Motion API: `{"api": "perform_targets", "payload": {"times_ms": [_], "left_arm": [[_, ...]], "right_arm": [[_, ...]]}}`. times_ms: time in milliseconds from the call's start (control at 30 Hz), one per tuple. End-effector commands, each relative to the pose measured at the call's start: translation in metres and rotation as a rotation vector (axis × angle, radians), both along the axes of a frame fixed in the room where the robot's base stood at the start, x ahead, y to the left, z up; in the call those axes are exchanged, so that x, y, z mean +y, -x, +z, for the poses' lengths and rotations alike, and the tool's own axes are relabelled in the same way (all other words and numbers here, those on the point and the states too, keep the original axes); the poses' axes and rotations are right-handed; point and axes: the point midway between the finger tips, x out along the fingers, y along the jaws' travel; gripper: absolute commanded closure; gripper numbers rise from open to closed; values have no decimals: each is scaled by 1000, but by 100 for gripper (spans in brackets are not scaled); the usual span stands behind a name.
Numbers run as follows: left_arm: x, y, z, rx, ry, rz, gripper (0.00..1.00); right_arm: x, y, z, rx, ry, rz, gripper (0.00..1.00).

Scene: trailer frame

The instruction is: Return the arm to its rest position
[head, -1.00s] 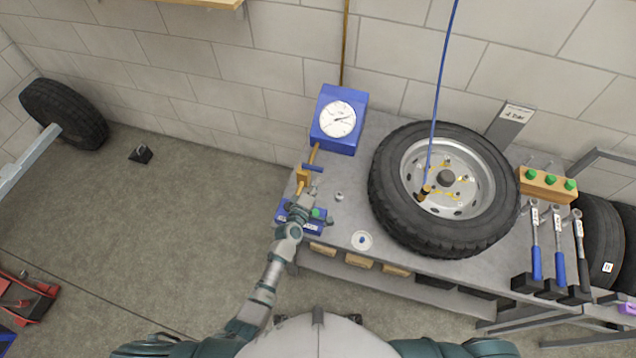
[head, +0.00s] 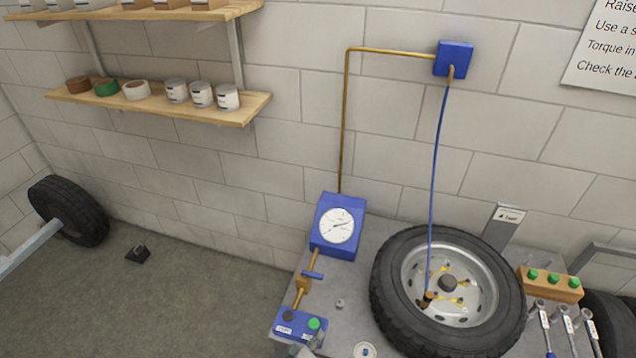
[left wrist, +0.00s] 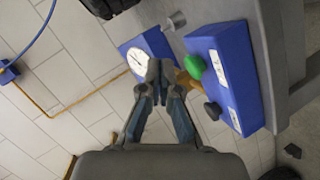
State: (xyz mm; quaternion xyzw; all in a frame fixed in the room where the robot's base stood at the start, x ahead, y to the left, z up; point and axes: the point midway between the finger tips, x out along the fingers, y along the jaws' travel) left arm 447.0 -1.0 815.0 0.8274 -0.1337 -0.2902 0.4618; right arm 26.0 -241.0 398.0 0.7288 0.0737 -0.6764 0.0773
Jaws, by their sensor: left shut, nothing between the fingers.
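My left gripper (left wrist: 160,70) fills the middle of the left wrist view. Its two fingers meet at the tips with nothing between them. In the head view only a small grey part of my left gripper (head: 305,350) shows at the bottom edge, by the blue button box (head: 290,327). That box also shows in the left wrist view (left wrist: 236,62), to the right of the fingers, with a green button (left wrist: 193,66) and a black button (left wrist: 212,110). Whether the fingers touch the box I cannot tell. My right gripper is in neither view.
The blue gauge (head: 337,226) stands on the grey bench, with a brass pipe and valve (head: 304,282) in front. A wheel (head: 448,285) lies right of it, a blue hose (head: 436,170) reaching its rim. Torque wrenches (head: 566,325) are at right. A shelf (head: 160,105) hangs upper left.

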Motion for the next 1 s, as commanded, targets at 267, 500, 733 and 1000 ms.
{"api": "perform_targets", "payload": {"times_ms": [267,500,733,1000], "left_arm": [[108,115,-23,204,-615,-301,100],[169,174,-14,347,-864,-418,100],[215,220,4,472,-1029,-494,100],[212,210,-66,504,-1028,-517,100]], "right_arm": [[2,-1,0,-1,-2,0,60],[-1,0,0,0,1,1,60],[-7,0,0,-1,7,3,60],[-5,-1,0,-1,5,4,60]]}}
